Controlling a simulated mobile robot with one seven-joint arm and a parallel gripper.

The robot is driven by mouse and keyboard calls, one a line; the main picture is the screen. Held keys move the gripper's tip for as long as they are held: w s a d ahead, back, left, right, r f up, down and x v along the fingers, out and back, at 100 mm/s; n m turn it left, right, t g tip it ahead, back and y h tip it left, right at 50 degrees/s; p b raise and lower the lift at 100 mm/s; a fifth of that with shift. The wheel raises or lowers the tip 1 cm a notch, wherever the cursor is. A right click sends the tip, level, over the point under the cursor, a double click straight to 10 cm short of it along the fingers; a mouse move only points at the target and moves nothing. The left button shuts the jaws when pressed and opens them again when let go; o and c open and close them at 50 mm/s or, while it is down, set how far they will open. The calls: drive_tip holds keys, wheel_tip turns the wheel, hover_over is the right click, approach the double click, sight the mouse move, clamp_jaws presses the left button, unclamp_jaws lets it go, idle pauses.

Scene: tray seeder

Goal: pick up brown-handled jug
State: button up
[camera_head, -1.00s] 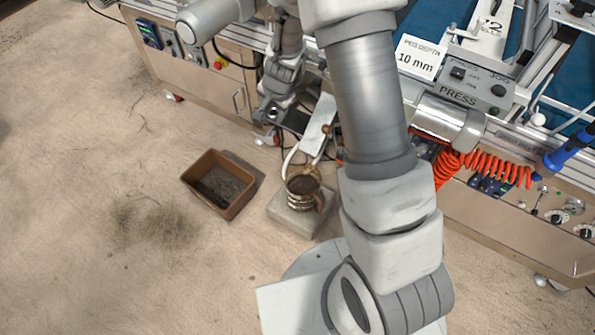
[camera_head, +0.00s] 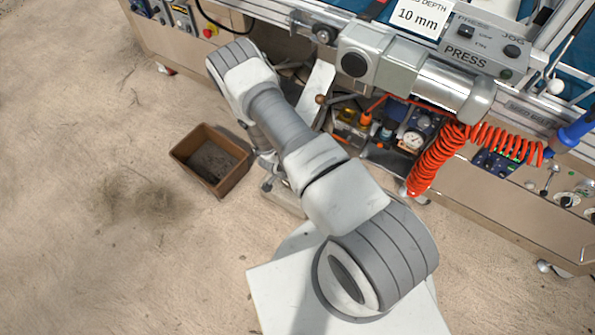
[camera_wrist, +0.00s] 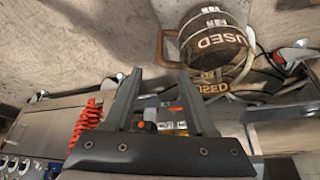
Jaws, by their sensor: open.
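The jug (camera_wrist: 213,48) shows in the wrist view, upper right of centre. It is round and dark-topped, with "USED" lettering on it and a squared brown handle (camera_wrist: 163,47) on its left side. My gripper (camera_wrist: 159,72) is open and empty. Its two fingers point toward the jug side of the picture, with the fingertips just below the handle in the picture. I cannot tell the gap in depth between fingers and handle. In the head view my arm hides the jug, and only part of the pale block (camera_head: 283,203) under its earlier place shows.
A brown box (camera_head: 236,180) stands on the sandy floor left of my arm. The machine bench with the press unit (camera_head: 470,55) and coiled red hose (camera_head: 437,160) is close behind and right. Floor to the left is open.

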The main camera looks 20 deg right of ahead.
drive_tip(key=shift+d+b+x, duration=0.1)
drive_tip(key=shift+b+x, duration=1.5)
drive_tip(key=shift+x, duration=2.7)
drive_tip(key=shift+d+b+x, duration=0.15)
drive_tip(key=shift+b+x, duration=1.45)
drive_tip(key=shift+x, duration=2.75)
drive_tip(key=shift+r, duration=0.15)
clamp_jaws()
